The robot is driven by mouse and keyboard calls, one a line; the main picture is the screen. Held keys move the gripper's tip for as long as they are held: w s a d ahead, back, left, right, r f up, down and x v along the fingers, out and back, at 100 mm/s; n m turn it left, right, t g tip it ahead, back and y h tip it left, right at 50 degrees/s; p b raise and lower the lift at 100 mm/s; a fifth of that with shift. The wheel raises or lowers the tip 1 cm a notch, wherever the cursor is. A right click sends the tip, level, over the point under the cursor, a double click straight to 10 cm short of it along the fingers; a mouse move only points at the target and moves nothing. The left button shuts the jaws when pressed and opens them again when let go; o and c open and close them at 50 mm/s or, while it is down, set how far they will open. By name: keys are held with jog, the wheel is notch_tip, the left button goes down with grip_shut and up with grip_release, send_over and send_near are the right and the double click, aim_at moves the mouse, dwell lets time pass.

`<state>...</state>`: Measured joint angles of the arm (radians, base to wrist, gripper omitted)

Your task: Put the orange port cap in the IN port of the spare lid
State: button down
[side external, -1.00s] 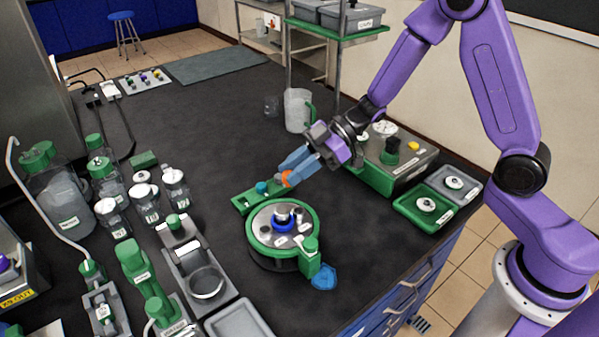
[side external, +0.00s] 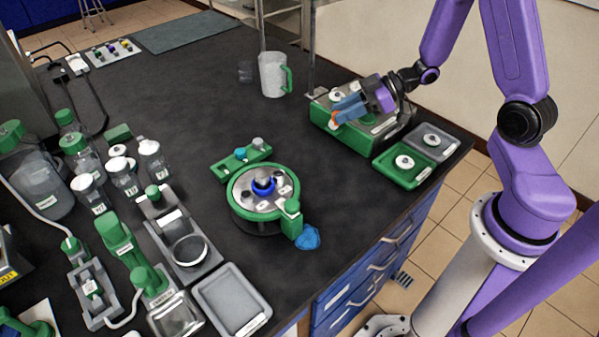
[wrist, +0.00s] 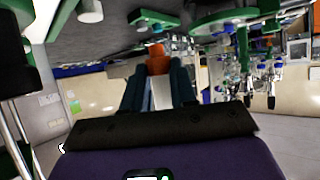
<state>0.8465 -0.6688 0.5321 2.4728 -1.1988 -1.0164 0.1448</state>
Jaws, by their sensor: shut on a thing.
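My gripper (side external: 342,111) is shut on the orange port cap (side external: 333,118), which sticks out at the fingertips. It hangs over the left part of a green box with a steel top (side external: 376,127) at the back right. The cap also shows between the fingers in the wrist view (wrist: 156,60). A round steel lid with a green rim (side external: 241,182) sits on a dark round base at the middle of the bench. It carries several ports and a blue ring; its port labels are too small to read. I cannot tell which lid is the spare.
A green holder (side external: 226,167) with a teal and a grey cap stands behind the round lid. A blue piece (side external: 308,238) lies beside it. Green and grey trays (side external: 388,174) stand right, a jug (side external: 272,75) behind. Bottles crowd the left. Bench between lid and box is clear.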

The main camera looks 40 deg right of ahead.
jog(key=w+a+r+m+t+h, duration=0.2)
jog(key=a+r, duration=0.3)
jog(key=a, duration=0.3)
jog(key=w+a+r+m+t+h, duration=0.1)
jog(key=w+a+r+m, duration=0.1)
jog(key=a+r, duration=0.45)
jog(key=s+a+f+m+t+h, duration=0.1)
jog(key=s+a+m+h, duration=0.2)
jog(key=s, duration=0.5)
jog(key=s+a+f+m+t+h, duration=0.1)
jog(key=s+a+f+m+h, duration=0.15)
jog(key=s, duration=0.65)
send_over(252, 203)
jog(key=shift+d+f, duration=0.15)
jog(key=shift+f, duration=5.85)
jog(key=shift+f, duration=0.25)
